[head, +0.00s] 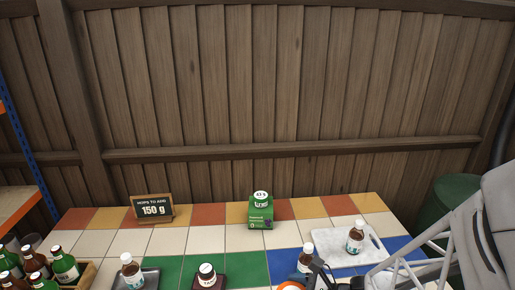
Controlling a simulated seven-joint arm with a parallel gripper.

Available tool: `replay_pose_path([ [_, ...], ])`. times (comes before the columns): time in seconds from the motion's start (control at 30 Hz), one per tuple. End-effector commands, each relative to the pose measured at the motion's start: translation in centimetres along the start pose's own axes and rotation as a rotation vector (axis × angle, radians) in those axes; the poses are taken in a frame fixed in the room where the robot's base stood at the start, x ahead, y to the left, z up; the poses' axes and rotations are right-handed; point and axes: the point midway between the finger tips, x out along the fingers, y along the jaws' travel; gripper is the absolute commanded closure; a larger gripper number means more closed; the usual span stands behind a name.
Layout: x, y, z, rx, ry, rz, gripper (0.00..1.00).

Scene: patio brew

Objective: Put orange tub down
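The orange tub (290,286) shows only as a small orange and white part at the bottom edge of the head view. Most of it is below the frame. The dark end of my gripper (320,274) is just right of it, in front of the blue tiles, with the arm reaching in from the right. The fingertips are not clear, so I cannot tell whether they are on the tub. I cannot tell whether the tub touches the table.
A tiled table (205,240) carries a "150 g" sign (153,209), a green box (261,215), a brown bottle (305,260) near my gripper, and another (355,238) on a marble board (335,248). A dark-bodied tub (207,279) and a bottle (132,274) stand front left. White tiles mid-left are clear.

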Motion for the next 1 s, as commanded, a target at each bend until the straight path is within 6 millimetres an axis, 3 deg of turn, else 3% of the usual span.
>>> replay_pose_path([
  [0.27, -0.4, -4.3, -0.1, 0.02, 0.009, -0.05, 0.43],
  [0.47, -1.0, -8.9, -0.4, 0.039, 0.018, -0.103, 0.43],
  [1.0, -5.8, -28.5, -3.6, 0.136, 0.049, -0.341, 0.43],
])
